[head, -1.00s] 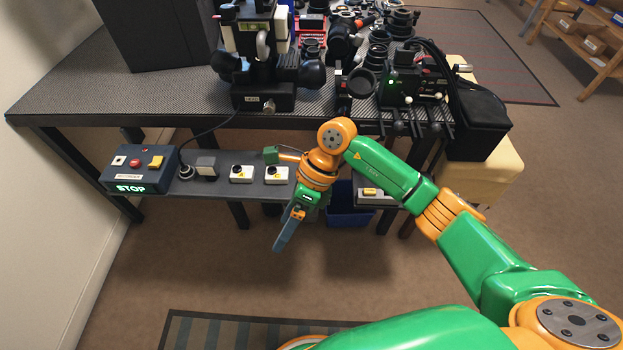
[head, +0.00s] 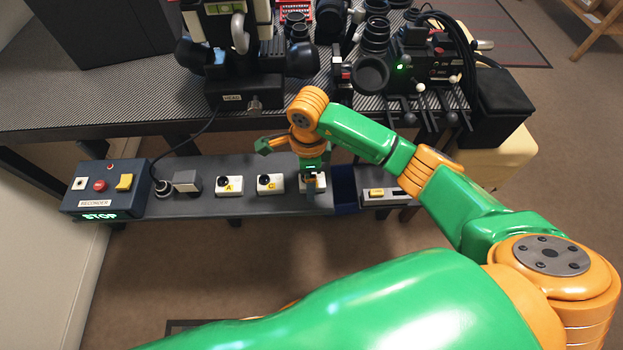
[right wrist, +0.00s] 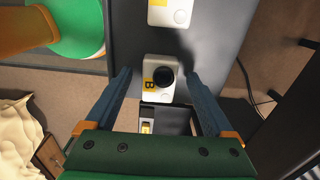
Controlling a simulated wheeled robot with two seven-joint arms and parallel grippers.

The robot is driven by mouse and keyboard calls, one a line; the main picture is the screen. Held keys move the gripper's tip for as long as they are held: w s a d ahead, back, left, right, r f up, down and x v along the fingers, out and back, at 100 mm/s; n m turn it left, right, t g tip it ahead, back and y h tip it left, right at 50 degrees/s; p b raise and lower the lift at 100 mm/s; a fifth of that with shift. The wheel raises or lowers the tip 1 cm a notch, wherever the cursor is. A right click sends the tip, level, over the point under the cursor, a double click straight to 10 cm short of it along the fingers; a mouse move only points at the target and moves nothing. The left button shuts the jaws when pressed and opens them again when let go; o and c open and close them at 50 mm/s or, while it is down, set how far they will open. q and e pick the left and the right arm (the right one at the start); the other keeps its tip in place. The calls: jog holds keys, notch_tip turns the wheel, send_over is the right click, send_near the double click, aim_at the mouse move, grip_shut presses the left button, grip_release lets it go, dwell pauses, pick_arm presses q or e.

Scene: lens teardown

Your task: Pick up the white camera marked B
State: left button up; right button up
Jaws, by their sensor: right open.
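The white camera marked B (right wrist: 160,80) has a round black lens and a yellow label, and sits on the grey lower shelf. In the right wrist view it lies between the two blue fingers of my right gripper (right wrist: 158,74). The gripper is open, with one finger on each side of the camera; I cannot tell whether they touch it. In the head view the right gripper (head: 313,179) points down over this camera (head: 316,187), hiding most of it.
White cameras marked A (head: 229,191) and C (head: 270,190) stand left of it on the shelf (head: 205,206). A recorder box (head: 105,187) reading STOP is at the far left. A blue bin (head: 344,187) is just right. The crowded upper table (head: 110,108) overhangs behind.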

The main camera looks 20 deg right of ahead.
grip_shut()
jog(key=shift+r, duration=0.15)
